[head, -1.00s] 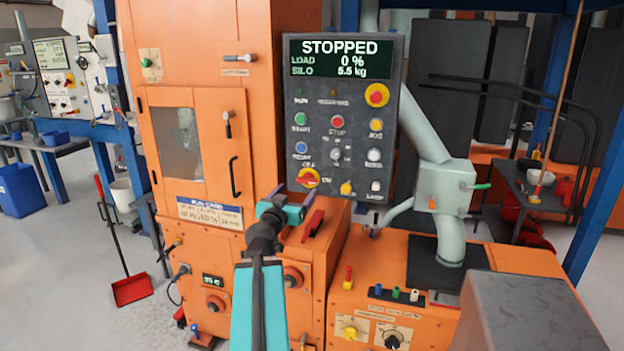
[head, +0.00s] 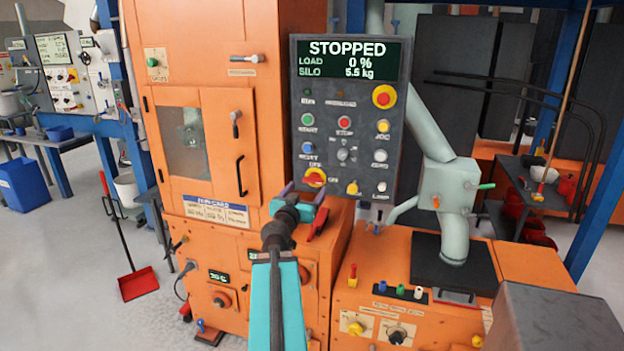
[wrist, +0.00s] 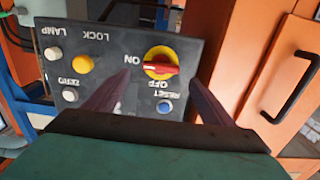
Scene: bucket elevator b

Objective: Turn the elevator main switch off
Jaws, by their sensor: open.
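The main switch (head: 314,177) is a red rotary handle on a yellow disc, at the lower left of the dark control panel (head: 352,60). In the wrist view, which shows the panel upside down, the switch (wrist: 161,63) has its red handle lying crosswise, in line with the ON label; the OFF label is at the disc's edge. My gripper (head: 304,192) is open and empty, just below and in front of the switch. In the wrist view its two fingers (wrist: 161,80) point at the panel, one on each side of the switch, apart from the handle.
A blue RESET button (wrist: 165,106) is close to one finger. Yellow LOCK (head: 352,188) and white LAMP (head: 381,187) buttons sit right of the switch. An orange cabinet (head: 205,160) with a door handle is at left.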

